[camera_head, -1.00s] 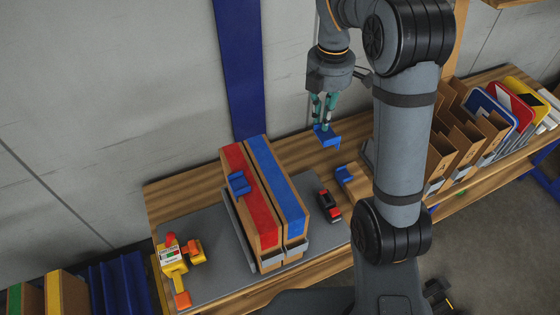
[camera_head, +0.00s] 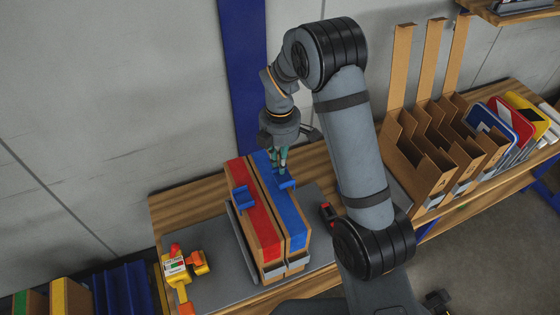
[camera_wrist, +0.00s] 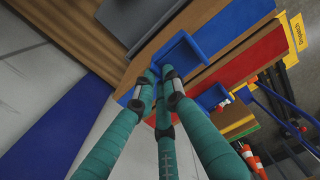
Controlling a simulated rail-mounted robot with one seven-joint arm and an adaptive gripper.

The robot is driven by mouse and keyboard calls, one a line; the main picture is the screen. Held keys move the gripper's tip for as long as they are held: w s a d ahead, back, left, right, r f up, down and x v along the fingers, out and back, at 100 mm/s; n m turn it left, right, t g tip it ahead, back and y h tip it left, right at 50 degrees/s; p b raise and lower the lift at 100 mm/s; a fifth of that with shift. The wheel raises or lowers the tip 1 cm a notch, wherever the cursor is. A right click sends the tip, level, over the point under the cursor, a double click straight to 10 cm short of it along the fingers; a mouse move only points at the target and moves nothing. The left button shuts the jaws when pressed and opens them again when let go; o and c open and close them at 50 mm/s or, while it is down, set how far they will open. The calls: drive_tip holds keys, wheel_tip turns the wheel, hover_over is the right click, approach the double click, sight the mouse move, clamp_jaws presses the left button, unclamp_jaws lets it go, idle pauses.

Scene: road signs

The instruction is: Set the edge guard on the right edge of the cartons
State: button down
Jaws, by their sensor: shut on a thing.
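Two upright cartons stand side by side, the left carton with a red top (camera_head: 250,200) and the right carton with a blue top (camera_head: 282,205). My gripper (camera_head: 282,168) is shut on a blue edge guard (camera_head: 286,181) at the blue carton's outer right top edge, toward the far end. The held guard (camera_wrist: 182,58) also shows at the fingertips in the wrist view, beside the blue top (camera_wrist: 232,22). I cannot tell whether it touches the carton. A second blue edge guard (camera_head: 242,197) sits on the red carton's left top edge.
A yellow-and-orange tool (camera_head: 175,268) stands left of the cartons on the grey mat (camera_head: 215,260). A red-and-black item (camera_head: 326,212) lies close on their right, partly behind my arm. Cardboard bins (camera_head: 420,165) and road signs (camera_head: 500,125) fill the bench's right side.

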drive_tip(key=shift+f, duration=0.2)
drive_tip(key=shift+f+b, duration=0.6)
drive_tip(key=c, duration=1.8)
unclamp_jaws()
drive_tip(key=shift+r+p, duration=0.4)
wheel_tip(320, 180, up, 12)
drive_tip(key=shift+r+b, duration=0.25)
drive_tip(key=shift+b, duration=0.1)
